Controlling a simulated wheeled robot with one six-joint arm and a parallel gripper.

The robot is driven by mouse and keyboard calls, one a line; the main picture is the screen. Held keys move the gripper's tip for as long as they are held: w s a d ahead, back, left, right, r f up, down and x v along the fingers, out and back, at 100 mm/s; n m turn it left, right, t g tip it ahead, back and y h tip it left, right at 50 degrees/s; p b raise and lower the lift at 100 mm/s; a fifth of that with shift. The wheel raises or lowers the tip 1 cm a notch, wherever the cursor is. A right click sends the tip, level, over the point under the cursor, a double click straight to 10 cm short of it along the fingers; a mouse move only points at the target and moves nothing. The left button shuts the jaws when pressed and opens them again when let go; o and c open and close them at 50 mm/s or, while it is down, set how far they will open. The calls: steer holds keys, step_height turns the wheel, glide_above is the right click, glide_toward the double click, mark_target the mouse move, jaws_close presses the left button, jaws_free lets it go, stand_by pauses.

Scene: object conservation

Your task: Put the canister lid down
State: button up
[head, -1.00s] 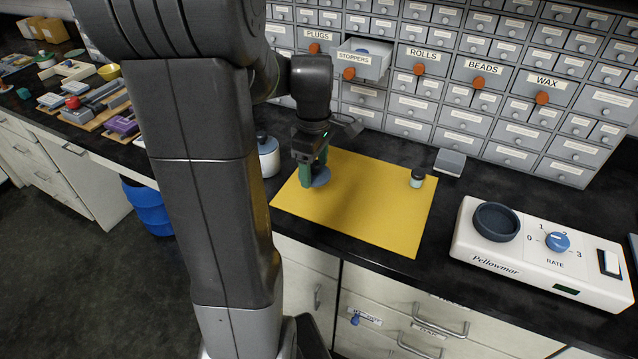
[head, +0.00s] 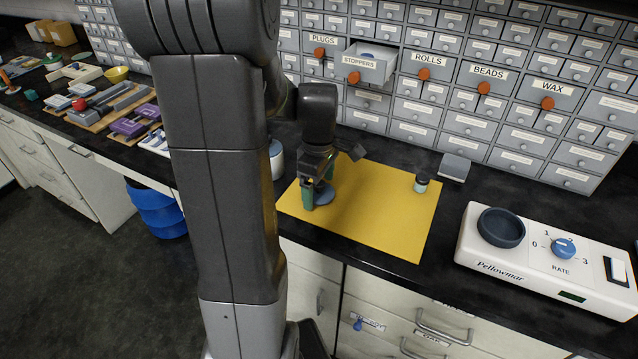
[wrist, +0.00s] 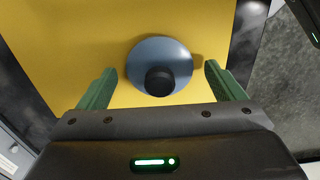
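The canister lid (head: 324,196) is a blue-grey disc with a black knob. It lies flat on the yellow mat (head: 385,215), near the mat's left part. In the wrist view the lid (wrist: 172,52) shows knob up, between and ahead of the green fingertips. My gripper (head: 318,188) is low over the mat at the lid. In the wrist view my gripper (wrist: 160,80) is open, with a gap between each finger and the knob. A white canister (head: 277,160) stands left of the mat, partly hidden by my arm; its top is hard to make out.
A small dark-capped jar (head: 421,183) stands on the mat's right side. A grey block (head: 455,168) is behind it. A white Pellowmar device (head: 540,262) stands to the right. The STOPPERS drawer (head: 371,66) is pulled out behind. The mat's middle is clear.

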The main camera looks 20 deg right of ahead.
steer(key=shift+r, duration=0.1)
step_height(320, 180, up, 12)
steer(key=shift+p, duration=0.45)
step_height(320, 180, down, 12)
steer(key=shift+f+b, duration=0.15)
steer(key=shift+b, duration=0.35)
step_height(320, 180, up, 3)
steer(key=shift+r, duration=0.45)
